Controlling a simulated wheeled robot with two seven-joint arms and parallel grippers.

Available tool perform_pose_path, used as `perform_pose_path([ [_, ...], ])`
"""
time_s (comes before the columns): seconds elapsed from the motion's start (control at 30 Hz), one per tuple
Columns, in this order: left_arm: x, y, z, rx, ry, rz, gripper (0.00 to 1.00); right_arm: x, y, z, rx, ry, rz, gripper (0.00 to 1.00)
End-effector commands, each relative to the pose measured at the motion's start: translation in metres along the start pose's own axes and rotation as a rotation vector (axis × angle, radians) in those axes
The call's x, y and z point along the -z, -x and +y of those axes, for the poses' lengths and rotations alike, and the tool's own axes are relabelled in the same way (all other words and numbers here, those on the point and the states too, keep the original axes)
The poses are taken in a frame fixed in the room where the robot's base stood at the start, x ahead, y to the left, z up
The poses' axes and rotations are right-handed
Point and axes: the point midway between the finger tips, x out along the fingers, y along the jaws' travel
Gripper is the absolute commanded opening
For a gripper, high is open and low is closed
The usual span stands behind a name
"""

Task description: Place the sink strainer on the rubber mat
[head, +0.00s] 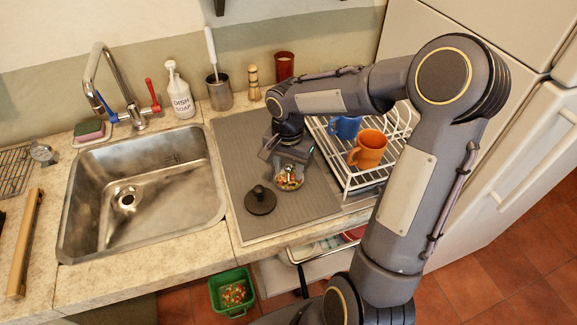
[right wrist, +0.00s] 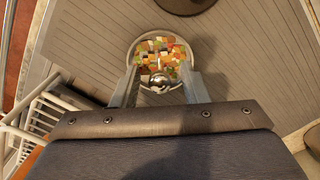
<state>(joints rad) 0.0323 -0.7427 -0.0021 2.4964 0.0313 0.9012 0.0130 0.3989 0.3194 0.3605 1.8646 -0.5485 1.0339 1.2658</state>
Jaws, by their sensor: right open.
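The sink strainer (head: 289,180), a small round metal basket full of coloured food scraps, is upright on the grey ribbed rubber mat (head: 235,150) right of the sink. In the right wrist view, the strainer (right wrist: 161,47) shows its scraps and a shiny centre knob, with the mat (right wrist: 95,45) around it. My right gripper (head: 283,158) is just above the strainer and points down at it. In the right wrist view, the open fingers (right wrist: 161,78) are on either side of the knob, over the near part of the strainer. My left gripper is not in view.
A black stopper (head: 260,201) lies on the mat, left of the strainer. A white dish rack (head: 345,172) with an orange mug (head: 368,149) and a blue mug (head: 346,126) stands to the right. The sink (head: 150,190) is empty. A green bin (head: 232,293) stands below.

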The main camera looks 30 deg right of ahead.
Motion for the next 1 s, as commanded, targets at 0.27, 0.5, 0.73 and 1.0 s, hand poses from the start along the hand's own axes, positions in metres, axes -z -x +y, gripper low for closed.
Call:
perform_pose_path([
  [0.27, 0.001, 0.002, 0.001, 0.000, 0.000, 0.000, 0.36, 0.001, 0.018, -0.001, 0.003, 0.000, 0.005, 0.41],
  [0.5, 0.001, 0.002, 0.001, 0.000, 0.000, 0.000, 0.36, 0.000, 0.069, -0.001, 0.005, 0.000, 0.004, 0.41],
  [0.73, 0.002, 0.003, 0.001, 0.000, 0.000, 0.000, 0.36, 0.000, 0.109, -0.001, 0.002, 0.001, 0.001, 0.41],
  [1.0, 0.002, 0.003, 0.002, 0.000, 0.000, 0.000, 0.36, -0.017, 0.131, 0.015, 0.043, 0.092, 0.013, 0.41],
])
